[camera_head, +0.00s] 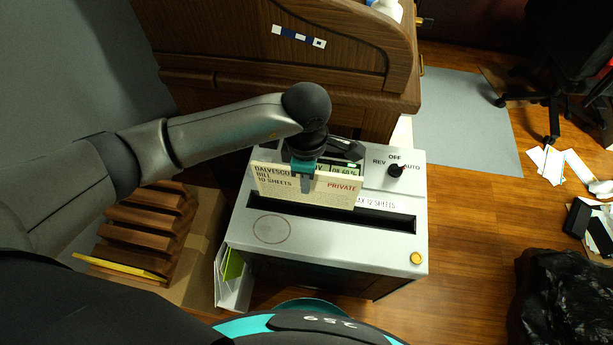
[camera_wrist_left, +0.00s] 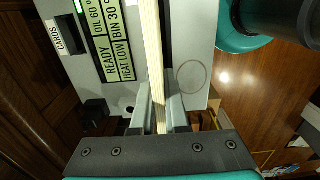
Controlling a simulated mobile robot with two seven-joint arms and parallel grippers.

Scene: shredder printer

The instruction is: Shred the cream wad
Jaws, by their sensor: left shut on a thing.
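The cream wad (camera_head: 330,194) is a flat stack marked "DALVESCO BILL 10 SHEETS" and "PRIVATE". My left gripper (camera_head: 307,182) is shut on its upper edge and holds it upright over the shredder (camera_head: 330,240). The wad lies along the shredder's long dark slot (camera_head: 385,217); I cannot tell whether its lower edge is inside. In the left wrist view, the wad (camera_wrist_left: 152,50) shows edge-on between the fingers of my left gripper (camera_wrist_left: 160,115). The display (camera_wrist_left: 108,50) reads READY and HEAT LOW. The knob (camera_head: 396,171) has REV, OFF and AUTO labels. My right gripper is not in view.
A wooden desk (camera_head: 290,60) stands behind the shredder. A brown slatted rack (camera_head: 140,235) with a yellow item is at the left. Scattered papers (camera_head: 550,165) and a black bag (camera_head: 560,295) lie at the right. Open wooden floor (camera_head: 465,230) lies right of the shredder.

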